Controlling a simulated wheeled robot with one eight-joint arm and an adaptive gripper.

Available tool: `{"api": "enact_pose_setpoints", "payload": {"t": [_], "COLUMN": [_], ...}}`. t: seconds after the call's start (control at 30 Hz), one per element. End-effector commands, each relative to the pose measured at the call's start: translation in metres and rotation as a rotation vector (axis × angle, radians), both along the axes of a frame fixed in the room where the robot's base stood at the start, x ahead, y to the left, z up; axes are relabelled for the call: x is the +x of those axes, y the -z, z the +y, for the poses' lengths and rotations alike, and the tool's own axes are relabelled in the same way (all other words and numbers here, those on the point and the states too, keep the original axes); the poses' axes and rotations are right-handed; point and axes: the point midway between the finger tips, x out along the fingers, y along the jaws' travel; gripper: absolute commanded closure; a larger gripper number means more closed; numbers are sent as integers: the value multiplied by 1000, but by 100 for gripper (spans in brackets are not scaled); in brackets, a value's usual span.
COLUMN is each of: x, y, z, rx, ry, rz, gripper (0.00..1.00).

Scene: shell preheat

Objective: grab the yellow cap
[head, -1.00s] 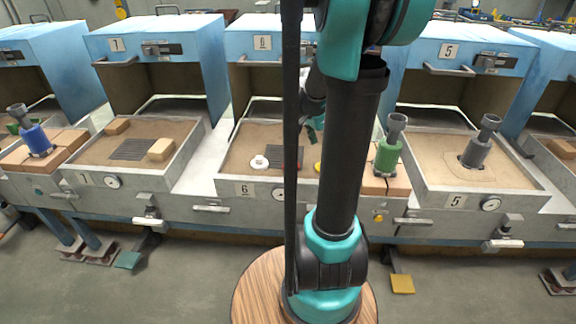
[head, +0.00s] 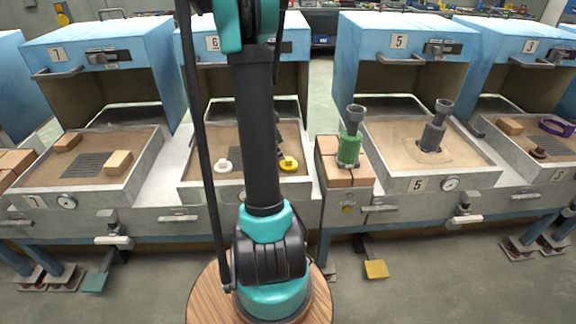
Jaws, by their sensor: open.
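The yellow cap (head: 290,164) lies at the right side of the sand tray of station 6 (head: 200,196), just right of my arm's dark column. It looks round and low, and a dark part covers some of it. My gripper (head: 281,152) shows only partly behind the column, as a dark shape just above the cap. It is open. Its fingers are mostly hidden, so I cannot tell whether they touch the cap or stand around it.
A white ring (head: 223,167) lies left of my arm in the same tray, near a dark grate. A green cylinder (head: 349,150) stands on brown blocks (head: 343,178) to the right. A grey cylinder (head: 433,132) stands in tray 5. The blue hood rises behind.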

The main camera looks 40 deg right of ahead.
Motion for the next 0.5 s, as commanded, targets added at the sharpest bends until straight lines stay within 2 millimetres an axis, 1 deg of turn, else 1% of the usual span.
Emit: {"api": "enact_pose_setpoints", "payload": {"t": [0.03, 0.1, 0.37, 0.5], "x": [-1, -3, -7, -13], "y": [8, 15, 30, 49], "z": [-3, -5, -12, -21], "rx": [0, 0, -1, 0], "ry": [0, -1, 1, 0], "rz": [0, 0, -1, 0], "gripper": [15, 15, 15, 15]}}
